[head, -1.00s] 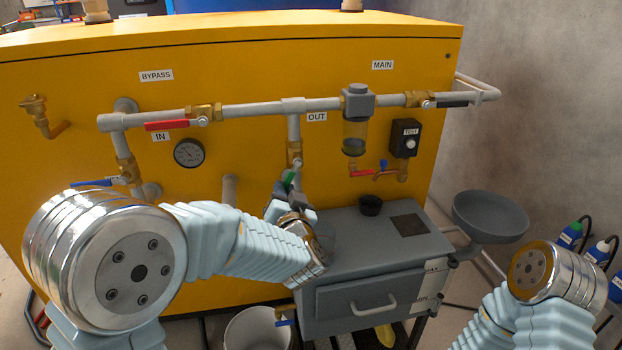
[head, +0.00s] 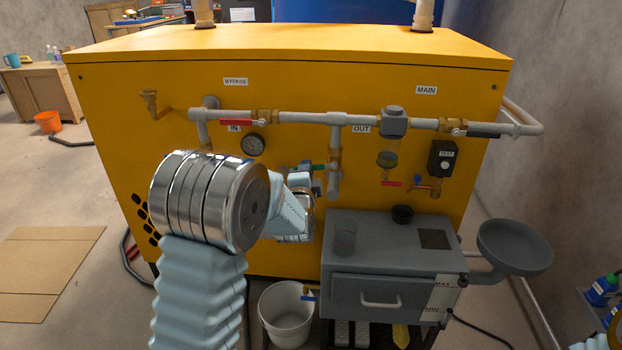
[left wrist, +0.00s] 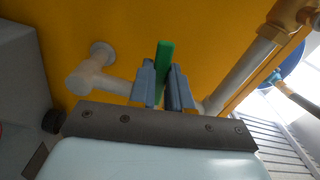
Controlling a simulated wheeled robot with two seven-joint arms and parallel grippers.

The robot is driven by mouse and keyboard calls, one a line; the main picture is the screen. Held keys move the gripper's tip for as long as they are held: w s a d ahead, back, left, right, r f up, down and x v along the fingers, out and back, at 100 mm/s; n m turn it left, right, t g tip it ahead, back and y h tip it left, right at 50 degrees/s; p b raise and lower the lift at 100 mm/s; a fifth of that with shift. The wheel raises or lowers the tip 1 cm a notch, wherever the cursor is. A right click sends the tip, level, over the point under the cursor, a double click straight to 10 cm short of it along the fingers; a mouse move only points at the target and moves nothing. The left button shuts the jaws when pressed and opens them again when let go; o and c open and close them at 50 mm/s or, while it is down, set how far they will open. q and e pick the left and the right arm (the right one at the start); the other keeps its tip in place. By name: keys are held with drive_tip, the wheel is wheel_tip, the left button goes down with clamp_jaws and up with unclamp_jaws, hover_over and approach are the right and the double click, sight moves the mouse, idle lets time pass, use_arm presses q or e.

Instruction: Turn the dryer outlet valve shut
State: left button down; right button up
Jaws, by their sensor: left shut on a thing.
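The dryer outlet valve is the brass valve (head: 335,158) on the vertical pipe below the OUT label. Its green lever (head: 319,167) shows just left of the pipe and appears to lie crosswise to it. My left gripper (head: 318,182) is at the lever, partly hidden behind my own wrist. In the left wrist view the green lever (left wrist: 164,62) stands between the two fingers of the left gripper (left wrist: 164,88), which are shut on it. My right gripper is not in view.
A grey box with a drawer (head: 375,290) and a round dish (head: 515,247) stand right of the gripper. A white bucket (head: 287,320) is on the floor below. The red bypass lever (head: 237,122) and pressure gauge (head: 253,144) are above left.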

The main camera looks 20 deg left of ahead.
use_arm(q)
drive_tip(key=shift+r+m, duration=0.6)
drive_tip(key=shift+m, duration=0.4)
drive_tip(key=shift+r, duration=0.1)
drive_tip(key=c, duration=1.1)
unclamp_jaws()
drive_tip(key=shift+o, duration=0.2)
drive_tip(key=v, duration=1.3)
drive_tip(key=shift+s, duration=0.35)
drive_tip(key=shift+d, duration=0.1)
